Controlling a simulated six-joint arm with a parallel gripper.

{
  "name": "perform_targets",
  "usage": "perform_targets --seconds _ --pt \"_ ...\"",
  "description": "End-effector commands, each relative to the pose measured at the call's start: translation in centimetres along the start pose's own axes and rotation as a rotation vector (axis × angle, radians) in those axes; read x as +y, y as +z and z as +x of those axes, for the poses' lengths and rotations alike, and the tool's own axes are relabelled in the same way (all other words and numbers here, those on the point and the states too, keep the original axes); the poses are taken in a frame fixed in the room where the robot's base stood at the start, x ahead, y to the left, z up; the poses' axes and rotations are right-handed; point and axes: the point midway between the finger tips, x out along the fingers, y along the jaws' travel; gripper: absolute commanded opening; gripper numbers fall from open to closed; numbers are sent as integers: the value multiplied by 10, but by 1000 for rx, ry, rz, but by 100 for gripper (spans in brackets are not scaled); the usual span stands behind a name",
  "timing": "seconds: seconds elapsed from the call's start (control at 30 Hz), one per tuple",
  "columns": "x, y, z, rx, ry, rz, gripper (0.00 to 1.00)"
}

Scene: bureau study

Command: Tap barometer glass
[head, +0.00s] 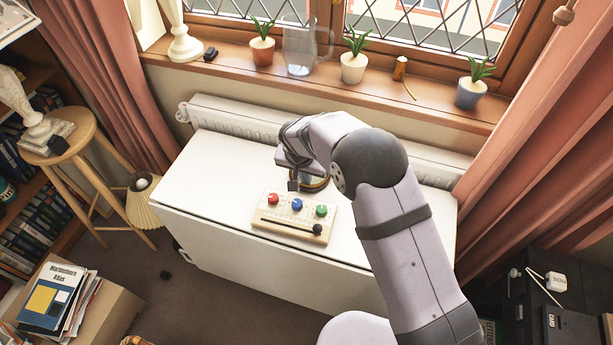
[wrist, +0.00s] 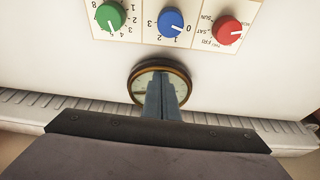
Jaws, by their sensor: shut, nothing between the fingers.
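The barometer (wrist: 138,84) is a round brass-rimmed dial with a pale face, lying on the white tabletop. In the wrist view my gripper (wrist: 162,82) is shut and empty, its fingers over the dial and hiding much of its face. I cannot tell whether the fingertips touch the glass. In the head view the barometer (head: 318,185) shows only partly, behind and below my gripper (head: 293,186), with my arm covering the rest.
A wooden panel (head: 262,224) with red, blue and green knobs and a black-knobbed slider sits just in front of the barometer. The white table (head: 205,185) is otherwise clear. A radiator (head: 225,117) and a sill with potted plants (head: 353,67) stand behind.

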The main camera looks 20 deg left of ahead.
Motion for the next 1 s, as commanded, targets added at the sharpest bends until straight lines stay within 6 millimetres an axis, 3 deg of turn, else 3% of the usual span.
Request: perform_targets --seconds 0.03,0.13,0.37,0.63,1.0 --pt "4 8 9 -15 9 -2 0" --pt "4 9 9 -16 10 -2 0" --pt "4 6 -2 -14 8 -2 0" --pt "2 -10 -47 2 -3 1 0" --pt "1 -10 -111 6 -6 1 0"
